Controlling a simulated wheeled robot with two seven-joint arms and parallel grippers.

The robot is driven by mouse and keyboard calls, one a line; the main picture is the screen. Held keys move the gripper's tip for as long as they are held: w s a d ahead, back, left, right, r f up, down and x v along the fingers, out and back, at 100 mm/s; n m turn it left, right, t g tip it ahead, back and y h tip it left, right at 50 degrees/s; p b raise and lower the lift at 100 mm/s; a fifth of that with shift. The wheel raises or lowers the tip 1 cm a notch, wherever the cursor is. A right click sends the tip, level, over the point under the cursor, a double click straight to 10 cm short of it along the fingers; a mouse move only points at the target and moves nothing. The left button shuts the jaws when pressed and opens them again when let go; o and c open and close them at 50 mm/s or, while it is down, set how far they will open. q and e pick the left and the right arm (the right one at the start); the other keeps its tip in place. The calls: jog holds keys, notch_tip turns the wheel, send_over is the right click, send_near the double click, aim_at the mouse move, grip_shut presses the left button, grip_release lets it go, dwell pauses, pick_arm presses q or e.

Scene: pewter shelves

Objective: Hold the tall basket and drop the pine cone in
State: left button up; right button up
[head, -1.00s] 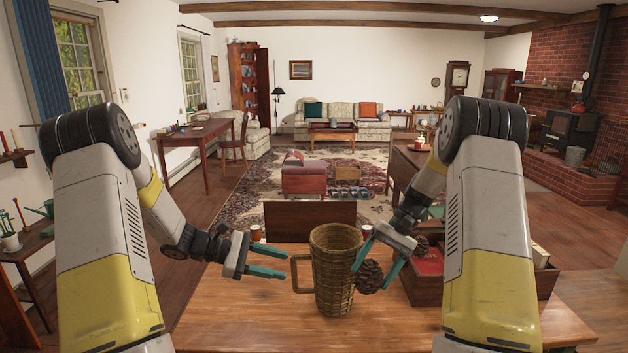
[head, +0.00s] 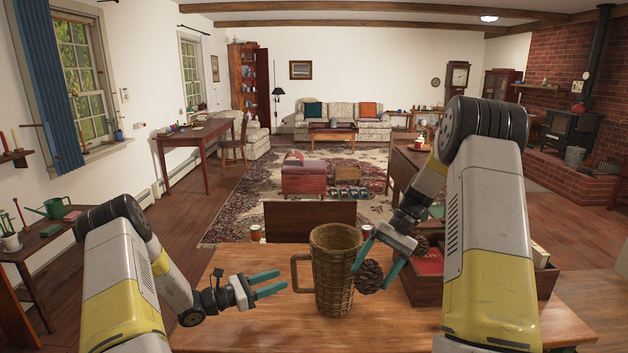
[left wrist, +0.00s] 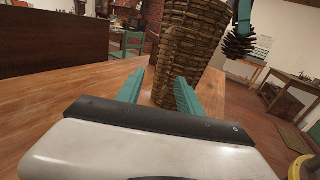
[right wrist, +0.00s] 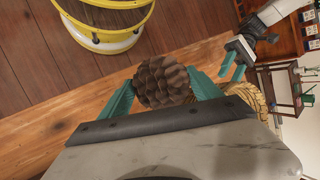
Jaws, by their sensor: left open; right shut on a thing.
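The tall wicker basket (head: 335,275) stands upright on the wooden table, its handle (head: 299,273) facing left. My left gripper (head: 272,284) is open and empty just left of the handle, fingers pointing at it. In the left wrist view the basket (left wrist: 188,48) rises beyond the open fingers (left wrist: 160,90). My right gripper (head: 373,268) is shut on the brown pine cone (head: 370,276), right beside the basket's upper part and below its rim. The pine cone (right wrist: 163,82) sits between the fingers in the right wrist view, with part of the basket (right wrist: 248,95) behind them.
The table's front left (head: 250,330) is clear.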

aim_at(293, 275)
pick_arm(q)
jog(key=shift+x, duration=3.1)
grip_shut()
pick_arm(e)
jog(key=a+r+m+t, duration=0.2)
jog(key=a+r+m, duration=0.1)
jog(key=a+r, duration=0.8)
jog(key=w+d+r+m+t, duration=0.2)
jog(key=w+r+m, duration=0.1)
jog(key=w, duration=0.2)
jog(key=w+d+r+m+t, duration=0.1)
jog(key=w+d+r+m, duration=0.2)
jog(key=w, duration=0.3)
jog(key=shift+y, duration=0.4)
jog(key=shift+a+f, duration=0.2)
jog(key=shift+f, duration=2.7)
